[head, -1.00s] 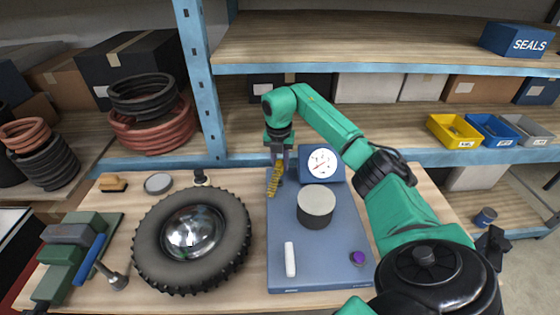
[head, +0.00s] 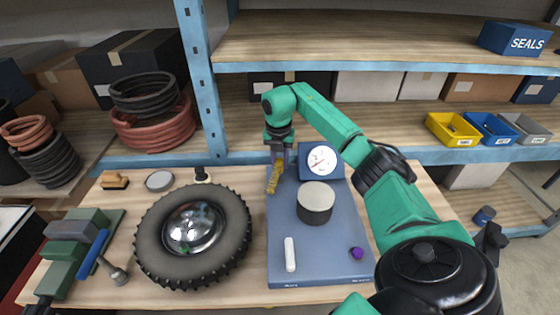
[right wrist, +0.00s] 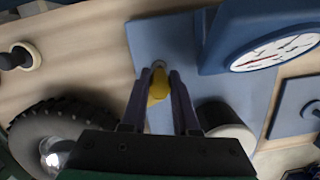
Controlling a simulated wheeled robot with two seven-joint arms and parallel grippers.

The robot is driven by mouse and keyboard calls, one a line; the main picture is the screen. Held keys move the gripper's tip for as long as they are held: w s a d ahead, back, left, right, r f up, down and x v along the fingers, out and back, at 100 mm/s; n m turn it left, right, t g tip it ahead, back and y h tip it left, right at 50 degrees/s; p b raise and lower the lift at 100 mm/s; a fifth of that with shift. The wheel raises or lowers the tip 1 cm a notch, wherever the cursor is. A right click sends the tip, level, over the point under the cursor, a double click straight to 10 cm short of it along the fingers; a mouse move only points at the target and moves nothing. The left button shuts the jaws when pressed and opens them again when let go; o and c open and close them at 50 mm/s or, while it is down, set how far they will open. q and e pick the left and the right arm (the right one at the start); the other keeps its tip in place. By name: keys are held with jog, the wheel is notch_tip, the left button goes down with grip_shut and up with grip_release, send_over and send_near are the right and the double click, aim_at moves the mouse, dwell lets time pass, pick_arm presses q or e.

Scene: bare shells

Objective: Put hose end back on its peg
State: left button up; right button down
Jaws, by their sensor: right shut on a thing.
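The hose end (head: 275,178) is a yellow, ribbed piece at the back left edge of the blue base plate (head: 342,240). It hangs at a slight tilt below my right gripper (head: 277,153), which is shut on it. In the right wrist view the yellow piece (right wrist: 157,90) sits between the two dark fingers of the right gripper (right wrist: 160,78). A small grey round part (right wrist: 159,64) shows just past its tip; I cannot tell whether that is the peg or whether they touch. My left gripper is not in view.
A dial gauge (head: 321,160) and a grey-topped cylinder (head: 315,203) stand on the plate right of the gripper. A big tyre (head: 150,245) lies to the left, with a black knob (head: 202,174) behind it. A shelf post (head: 201,80) rises behind.

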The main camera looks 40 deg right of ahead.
aim_at(280, 170)
jog(key=shift+f, duration=0.2)
dwell(0.5)
jog(key=shift+f, duration=0.65)
jog(key=shift+f+b, duration=0.1)
jog(key=shift+b, duration=0.2)
jog(key=shift+f, duration=0.4)
jog(key=shift+f, duration=0.1)
jog(key=shift+f+b, duration=0.35)
dwell(0.3)
